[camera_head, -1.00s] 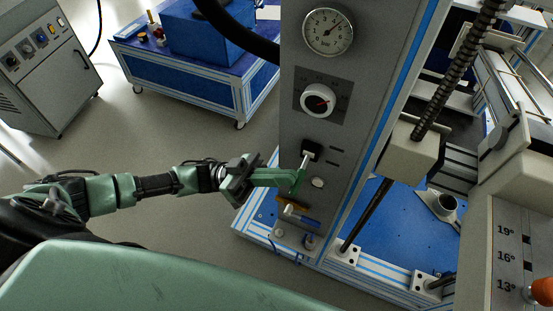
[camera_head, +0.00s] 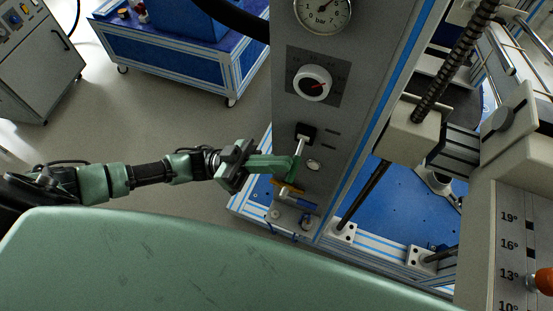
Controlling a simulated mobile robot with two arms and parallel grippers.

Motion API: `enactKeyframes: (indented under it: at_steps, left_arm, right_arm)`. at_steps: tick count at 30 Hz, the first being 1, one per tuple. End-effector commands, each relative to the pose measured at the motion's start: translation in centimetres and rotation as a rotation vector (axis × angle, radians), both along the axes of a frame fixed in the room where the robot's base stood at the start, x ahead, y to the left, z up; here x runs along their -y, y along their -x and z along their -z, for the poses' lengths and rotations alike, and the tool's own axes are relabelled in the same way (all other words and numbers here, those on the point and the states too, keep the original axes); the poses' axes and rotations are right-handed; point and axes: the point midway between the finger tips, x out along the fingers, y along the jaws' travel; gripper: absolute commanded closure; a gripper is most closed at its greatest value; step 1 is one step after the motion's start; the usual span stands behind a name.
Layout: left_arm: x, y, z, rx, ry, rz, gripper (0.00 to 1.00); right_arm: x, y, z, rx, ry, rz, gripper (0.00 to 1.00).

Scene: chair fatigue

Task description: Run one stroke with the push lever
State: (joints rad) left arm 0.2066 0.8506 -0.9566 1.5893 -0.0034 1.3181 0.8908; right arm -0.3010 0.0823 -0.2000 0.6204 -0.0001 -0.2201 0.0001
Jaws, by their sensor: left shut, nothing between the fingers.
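The push lever (camera_head: 301,144) is a short pale metal lever on a black base, on the lower part of the grey control panel (camera_head: 345,135). My left gripper (camera_head: 297,172), green, reaches in from the left and is shut with nothing in it. Its fingertips are at the lower end of the lever; I cannot tell whether they touch it. My right gripper is not in view.
A red-marked dial knob (camera_head: 313,83) and a bar gauge (camera_head: 322,12) are above the lever. A blue-topped cart (camera_head: 180,50) stands behind.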

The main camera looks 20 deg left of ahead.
Motion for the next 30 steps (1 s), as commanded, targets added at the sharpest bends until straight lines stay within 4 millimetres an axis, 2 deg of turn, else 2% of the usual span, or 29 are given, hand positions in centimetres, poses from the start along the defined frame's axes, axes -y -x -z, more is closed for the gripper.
enactKeyframes:
  at_steps: [1, 2, 8, 11, 24, 30]
  left_arm:
    - [0.2, 0.3, 1.1, -0.014, -0.024, 0.001, 1.00]
    - [0.2, 0.3, 1.1, -0.015, -0.024, 0.001, 1.00]
    - [0.1, 0.3, 0.1, -0.013, -0.022, 0.001, 1.00]
    - [0.1, 0.3, -1.7, -0.008, -0.019, 0.001, 1.00]
    - [-0.1, 0.2, -12.9, 0.002, -0.006, 0.001, 1.00]
    - [-0.1, 0.3, -17.2, 0.004, -0.002, 0.001, 1.00]
  right_arm:
    - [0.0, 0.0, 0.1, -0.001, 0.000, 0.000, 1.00]
    - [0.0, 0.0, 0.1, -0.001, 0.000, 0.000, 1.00]
    - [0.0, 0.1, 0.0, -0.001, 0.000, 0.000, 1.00]
    - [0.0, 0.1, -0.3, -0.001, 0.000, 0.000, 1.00]
    - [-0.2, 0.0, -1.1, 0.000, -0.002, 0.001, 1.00]
    - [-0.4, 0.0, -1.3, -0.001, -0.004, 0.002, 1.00]
